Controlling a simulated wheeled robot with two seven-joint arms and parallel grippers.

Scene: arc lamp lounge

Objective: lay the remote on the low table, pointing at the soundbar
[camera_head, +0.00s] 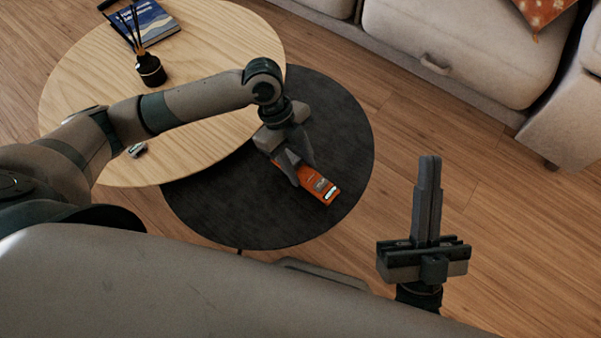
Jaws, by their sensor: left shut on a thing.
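My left gripper (297,172) is shut on a flat, oblong orange object (320,187) with a grey panel and a pale label at its outer end. It is over the dark round table (345,130); I cannot tell whether the object touches the top. I cannot tell for sure whether it is the remote. A small grey object (137,149), partly hidden by my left arm, lies on the pale wooden round table (220,50). My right gripper (429,165) is shut and empty, pointing up over the floor. No soundbar is recognisable in this view.
A black reed diffuser (150,70) and a blue book (146,24) stand and lie at the back of the wooden table. A light sofa (460,45) with an orange cushion (544,10) is at the back right. The dark table's right side is bare.

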